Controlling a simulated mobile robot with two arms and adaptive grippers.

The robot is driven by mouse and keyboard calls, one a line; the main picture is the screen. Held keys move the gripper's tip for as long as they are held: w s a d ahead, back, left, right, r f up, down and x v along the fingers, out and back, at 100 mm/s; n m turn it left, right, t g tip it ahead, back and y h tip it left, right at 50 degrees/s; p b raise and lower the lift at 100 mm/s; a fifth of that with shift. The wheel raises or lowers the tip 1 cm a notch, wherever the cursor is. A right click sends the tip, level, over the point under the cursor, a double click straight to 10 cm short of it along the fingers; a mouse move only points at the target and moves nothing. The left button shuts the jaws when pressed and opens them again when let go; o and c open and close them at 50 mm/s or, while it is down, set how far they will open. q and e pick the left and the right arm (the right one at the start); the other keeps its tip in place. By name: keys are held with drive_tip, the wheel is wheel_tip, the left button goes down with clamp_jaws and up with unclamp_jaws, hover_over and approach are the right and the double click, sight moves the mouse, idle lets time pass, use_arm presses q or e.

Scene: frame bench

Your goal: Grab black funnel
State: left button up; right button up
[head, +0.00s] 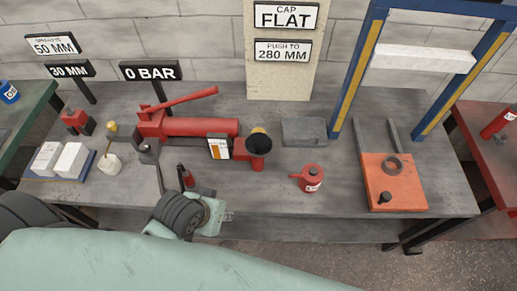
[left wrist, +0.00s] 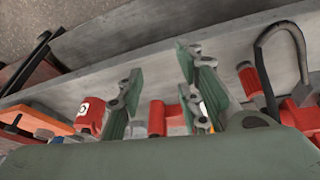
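The black funnel (head: 258,145) sits upright in the top of the red hydraulic unit, at the right end of the red horizontal cylinder (head: 200,127) on the grey bench. A yellow cap or knob shows just behind its rim. My left gripper (head: 224,215) is at the bench's front edge, below and left of the funnel and apart from it. In the left wrist view my left gripper (left wrist: 163,90) has its two green fingers spread, with nothing held between them. I cannot make out the funnel for certain in that view. My right gripper is not in view.
A red oil can (head: 311,178) stands right of the funnel. A small red-and-black bottle (head: 187,177) stands near my gripper. A grey block (head: 303,131) lies behind. Bench between funnel and front edge is mostly clear.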

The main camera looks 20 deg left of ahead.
use_arm(q)
drive_tip(key=w+d+r+n+t+h, duration=0.2)
drive_tip(key=w+r+n+t, duration=0.1)
drive_tip(key=w+n, duration=0.5)
drive_tip(key=n+t+h, duration=0.2)
drive_tip(key=n+t, duration=0.1)
drive_tip(key=n, duration=0.9)
approach(255, 155)
wheel_tip(255, 155, down, 3)
drive_tip(key=w, duration=0.2)
drive_tip(key=shift+h, duration=0.3)
drive_tip(key=shift+r+p+x, duration=0.15)
drive_tip(key=shift+p+x, duration=0.2)
drive_tip(key=shift+x, duration=1.6)
drive_tip(key=shift+r+p+x, duration=0.2)
drive_tip(key=shift+p+x, duration=0.1)
drive_tip(key=shift+x, duration=1.65)
drive_tip(key=shift+w+d+r, duration=0.1)
clamp_jaws()
